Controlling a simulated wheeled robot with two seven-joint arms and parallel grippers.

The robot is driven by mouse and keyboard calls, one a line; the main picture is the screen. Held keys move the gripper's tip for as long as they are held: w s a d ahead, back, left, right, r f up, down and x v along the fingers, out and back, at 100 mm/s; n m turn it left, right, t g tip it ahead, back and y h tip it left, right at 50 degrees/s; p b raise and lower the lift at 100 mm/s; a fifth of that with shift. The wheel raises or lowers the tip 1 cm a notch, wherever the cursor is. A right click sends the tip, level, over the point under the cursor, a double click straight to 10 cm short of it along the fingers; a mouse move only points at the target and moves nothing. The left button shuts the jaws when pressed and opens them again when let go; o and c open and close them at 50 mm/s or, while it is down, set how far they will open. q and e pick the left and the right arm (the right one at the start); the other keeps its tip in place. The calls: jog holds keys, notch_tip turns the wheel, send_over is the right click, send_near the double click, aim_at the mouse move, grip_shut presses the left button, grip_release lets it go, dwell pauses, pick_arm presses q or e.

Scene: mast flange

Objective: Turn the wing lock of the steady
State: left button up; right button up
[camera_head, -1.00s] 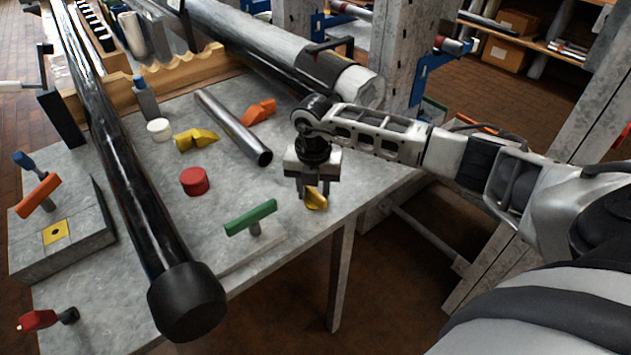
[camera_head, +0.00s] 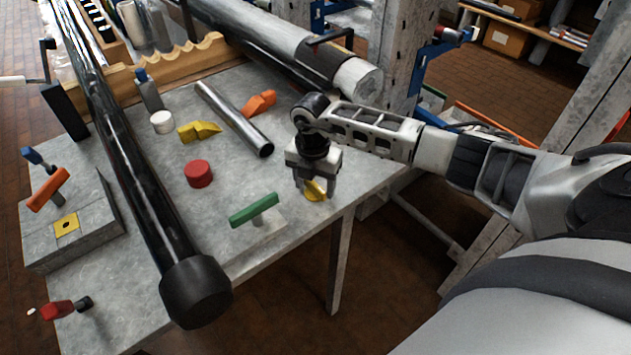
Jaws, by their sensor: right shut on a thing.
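My right gripper (camera_head: 313,188) points down over the right edge of the grey table (camera_head: 225,90). It is shut on a small yellow piece (camera_head: 315,191), which shows at its fingertips; the fingers partly hide it. I cannot tell if the piece touches the table. A green T-shaped wing handle (camera_head: 254,210) stands on a plate at the table's front edge, left of the gripper and apart from it. An orange wing handle (camera_head: 48,188) stands on a grey block at the left. Which handle is the steady's wing lock is not clear. My left gripper is not in view.
A long black bar (camera_head: 140,180) with a thick end cap crosses the table's left side. A steel tube (camera_head: 234,118), red cap (camera_head: 198,173), yellow wedge (camera_head: 199,131) and orange wedge (camera_head: 260,102) lie on the table. A large grey pipe (camera_head: 270,40) lies behind.

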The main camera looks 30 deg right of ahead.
jog(key=m, duration=0.6)
jog(key=shift+s+d+m, duration=0.15)
jog(key=shift+d+m, duration=0.15)
jog(key=shift+d, duration=0.1)
jog(key=r, duration=0.4)
jog(key=shift+w+a+r, duration=0.15)
jog(key=shift+w+r, duration=0.1)
jog(key=shift+r, duration=0.05)
jog(key=shift+c, duration=0.5)
jog(key=shift+s+d+r, duration=0.15)
jog(key=shift+d+r, duration=0.05)
jog(key=shift+r, duration=0.05)
jog(key=shift+a, duration=0.3)
jog(key=shift+s+f, duration=0.1)
